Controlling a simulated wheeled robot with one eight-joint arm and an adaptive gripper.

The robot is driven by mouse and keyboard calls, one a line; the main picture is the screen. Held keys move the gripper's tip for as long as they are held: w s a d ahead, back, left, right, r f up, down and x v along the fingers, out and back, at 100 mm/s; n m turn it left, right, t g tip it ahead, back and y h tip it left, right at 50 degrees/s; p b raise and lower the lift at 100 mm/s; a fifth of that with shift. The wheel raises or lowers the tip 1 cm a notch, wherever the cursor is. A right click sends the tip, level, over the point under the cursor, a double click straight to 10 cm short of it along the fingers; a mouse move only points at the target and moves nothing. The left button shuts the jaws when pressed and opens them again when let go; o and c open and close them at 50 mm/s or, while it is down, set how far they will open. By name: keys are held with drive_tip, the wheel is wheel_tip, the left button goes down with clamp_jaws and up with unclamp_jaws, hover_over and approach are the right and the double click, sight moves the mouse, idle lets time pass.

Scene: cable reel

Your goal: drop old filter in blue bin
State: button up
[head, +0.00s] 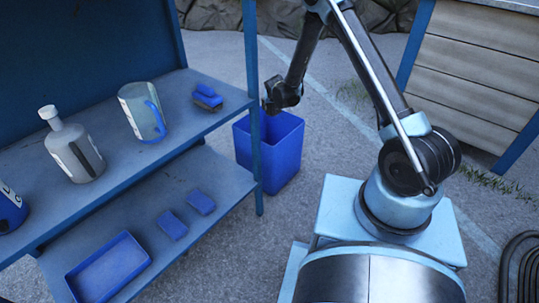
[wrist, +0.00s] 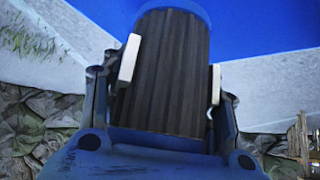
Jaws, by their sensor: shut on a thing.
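The old filter (wrist: 165,70), a dark pleated cylinder with blue ends, is held between the two pale finger pads of my gripper (wrist: 172,75) in the wrist view. In the head view my arm reaches over to the blue bin (head: 284,158), which stands on the ground just right of the shelf. My gripper's dark wrist end (head: 280,95) is at the bin's back left rim, apparently above it. The filter and fingertips cannot be made out there. The bin's inside is mostly hidden.
A blue shelf unit (head: 130,150) stands left of the bin, its post close by. A coiled hose (head: 525,268) lies at lower right.

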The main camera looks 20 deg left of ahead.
sight(273, 106)
drive_tip(key=shift+f, duration=2.25)
drive_tip(key=o, duration=1.5)
drive_tip(key=shift+s+r, duration=0.1)
drive_tip(key=v, duration=1.1)
drive_tip(key=shift+s+d+r, duration=0.1)
drive_tip(key=shift+s+r, duration=0.1)
drive_tip(key=shift+s, duration=0.05)
